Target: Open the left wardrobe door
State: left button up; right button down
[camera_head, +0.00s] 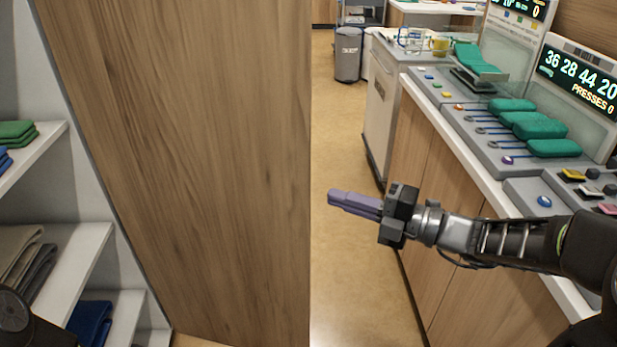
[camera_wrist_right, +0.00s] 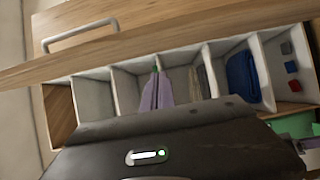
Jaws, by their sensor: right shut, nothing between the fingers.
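A tall wooden wardrobe door (camera_head: 205,165) fills the middle of the head view, standing open beside the wardrobe's white shelves (camera_head: 75,255). Its handle does not show there. In the right wrist view a wooden door panel (camera_wrist_right: 190,38) with a pale bar handle (camera_wrist_right: 80,33) crosses above the open shelf compartments; I cannot tell if it is the same door. My right gripper (camera_head: 335,196) is shut and empty, its purple fingers pointing left, to the right of the door's edge. Its fingers also show in the wrist view (camera_wrist_right: 157,88). Only a dark part of my left arm shows at lower left; its gripper is out of view.
Folded green cloths (camera_head: 15,133), grey cloths (camera_head: 25,262) and a blue cloth (camera_head: 90,322) lie on the shelves. A counter (camera_head: 440,115) with panels, green pads and displays runs along the right. Bare floor (camera_head: 350,270) lies between door and counter. A grey bin (camera_head: 348,53) stands behind.

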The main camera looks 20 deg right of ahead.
aim_at(299, 172)
jog(key=w+a, duration=0.2)
jog(key=w, duration=0.1)
jog(key=w+a, duration=0.2)
jog(key=w, duration=0.1)
jog(key=w+a, duration=0.1)
jog(key=w, duration=0.2)
jog(key=shift+w+a, duration=0.2)
jog(key=shift+a, duration=0.2)
jog(key=shift+w+d, duration=0.35)
jog(key=shift+w, duration=0.2)
